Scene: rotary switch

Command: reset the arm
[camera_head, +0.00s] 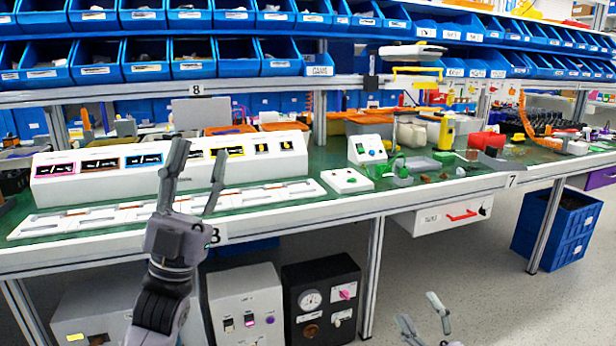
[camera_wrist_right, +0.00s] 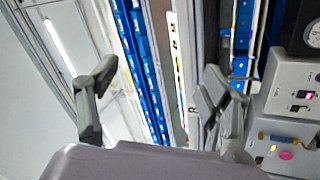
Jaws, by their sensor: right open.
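My left gripper (camera_head: 201,147) is raised in front of the bench, its two fingers spread wide and pointing up, with nothing between them. My right gripper (camera_head: 421,308) shows at the bottom edge of the head view, low in front of the bench. Its fingers are apart and empty, and they also show spread in the right wrist view (camera_wrist_right: 158,70). A black box (camera_head: 320,272) with a round gauge and a pink rotary knob (camera_head: 345,292) stands under the bench. Both grippers are apart from it.
The bench (camera_head: 420,192) carries a white panel (camera_head: 100,182) with several labelled displays and small control boxes. A white switch box (camera_head: 240,285) stands beside the black box; it also shows in the right wrist view (camera_wrist_right: 288,82). Blue bins line the shelves above. Open floor (camera_head: 470,260) lies at right.

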